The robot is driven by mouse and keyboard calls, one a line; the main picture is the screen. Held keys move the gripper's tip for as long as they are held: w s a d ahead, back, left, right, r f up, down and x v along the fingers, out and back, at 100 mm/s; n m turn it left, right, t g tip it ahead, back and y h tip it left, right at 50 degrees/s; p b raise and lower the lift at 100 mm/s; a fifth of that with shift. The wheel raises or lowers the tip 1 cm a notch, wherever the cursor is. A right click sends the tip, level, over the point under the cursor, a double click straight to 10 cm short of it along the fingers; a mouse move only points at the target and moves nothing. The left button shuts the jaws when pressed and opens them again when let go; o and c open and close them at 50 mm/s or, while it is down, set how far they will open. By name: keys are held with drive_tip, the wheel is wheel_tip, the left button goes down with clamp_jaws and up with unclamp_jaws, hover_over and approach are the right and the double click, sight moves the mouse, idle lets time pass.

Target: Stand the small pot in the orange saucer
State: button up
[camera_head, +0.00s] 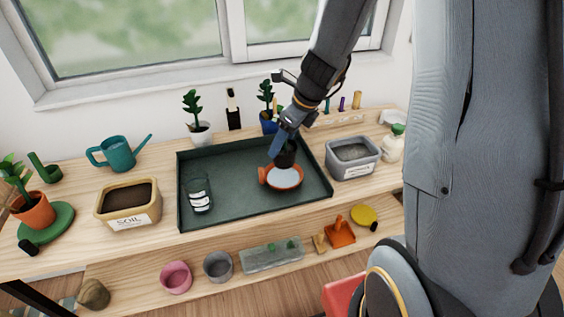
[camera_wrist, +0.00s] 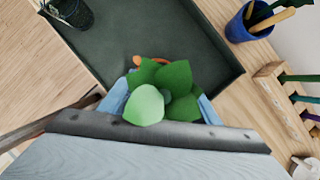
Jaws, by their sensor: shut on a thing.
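My gripper (camera_head: 285,147) is over the saucer's back part and shut on a small dark pot (camera_head: 287,158). The pot looks roughly upright; I cannot tell whether its base touches the saucer. In the wrist view, green leaves (camera_wrist: 165,90) fill the space between my fingers and hide the pot. Only a bit of orange (camera_wrist: 137,60) shows beyond them.
A blue cup with wooden tools (camera_wrist: 240,28) stands behind the tray. The tray's middle is clear.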

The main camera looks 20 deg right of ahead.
sight(283, 159)
drive_tip(key=shift+f+b, duration=0.7)
drive_tip(key=shift+f, duration=2.4)
drive_tip(key=shift+f, duration=0.2)
drive_tip(key=o, duration=1.4)
drive_tip(key=shift+r, duration=0.1)
drive_tip(key=shift+c, duration=0.2)
drive_tip(key=p+v, duration=0.1)
drive_tip(key=v, duration=1.1)
drive_tip(key=shift+r, duration=0.1)
